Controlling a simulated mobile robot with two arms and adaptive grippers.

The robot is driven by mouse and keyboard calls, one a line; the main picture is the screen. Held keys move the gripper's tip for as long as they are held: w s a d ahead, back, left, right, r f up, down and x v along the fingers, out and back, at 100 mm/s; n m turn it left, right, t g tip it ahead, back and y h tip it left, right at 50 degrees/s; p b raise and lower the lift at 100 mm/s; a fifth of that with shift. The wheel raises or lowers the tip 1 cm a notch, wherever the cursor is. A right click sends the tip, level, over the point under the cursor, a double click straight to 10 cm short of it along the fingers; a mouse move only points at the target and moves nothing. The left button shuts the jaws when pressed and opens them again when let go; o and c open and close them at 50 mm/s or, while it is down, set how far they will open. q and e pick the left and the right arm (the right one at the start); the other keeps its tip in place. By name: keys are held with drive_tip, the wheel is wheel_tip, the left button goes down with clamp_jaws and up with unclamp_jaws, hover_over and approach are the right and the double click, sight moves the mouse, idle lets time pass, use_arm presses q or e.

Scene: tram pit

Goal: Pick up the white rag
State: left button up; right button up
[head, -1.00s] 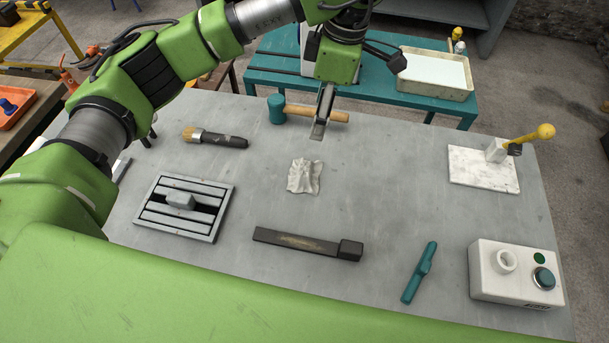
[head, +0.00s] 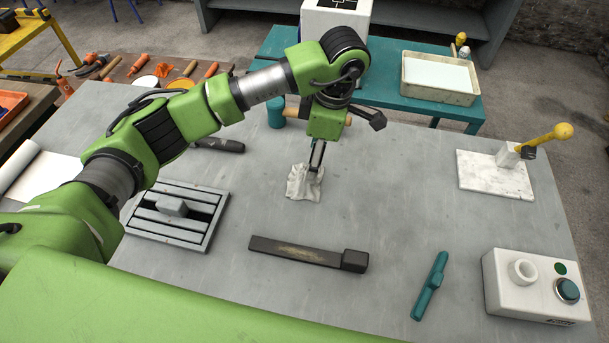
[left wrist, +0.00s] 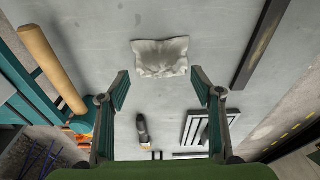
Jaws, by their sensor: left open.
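The white rag (head: 303,183) lies crumpled on the grey table, near its middle. It also shows in the left wrist view (left wrist: 160,58), ahead of the fingertips and centred between them. My left gripper (head: 316,168) points down just above or at the rag's far edge in the head view; its fingers cover a small part of the rag. In the left wrist view my left gripper (left wrist: 160,80) is open, with nothing between its fingers. Whether the fingers touch the rag I cannot tell. My right gripper is in neither view.
A dark bar (head: 308,254) lies in front of the rag and a slatted grate (head: 178,216) to its left. A brush (head: 218,145) and a mallet (head: 276,112) lie behind, partly hidden by my arm. A teal tool (head: 429,286) and a button box (head: 537,288) are at right.

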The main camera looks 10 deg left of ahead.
sight(304, 172)
use_arm(q)
drive_tip(key=shift+s+a+f, duration=0.1)
drive_tip(key=shift+a+f, duration=0.05)
drive_tip(key=shift+f, duration=0.45)
drive_tip(key=shift+a+f+p, duration=0.15)
drive_tip(key=shift+f+p, duration=0.1)
drive_tip(key=shift+p, duration=0.15)
drive_tip(key=f, duration=0.1)
drive_tip(key=a+f+p, duration=0.1)
drive_tip(key=f+p, duration=0.1)
drive_tip(key=f, duration=0.1)
drive_tip(key=shift+s+a, duration=0.15)
drive_tip(key=shift+a, duration=0.15)
drive_tip(key=shift+f, duration=0.25)
drive_tip(key=c, duration=1.2)
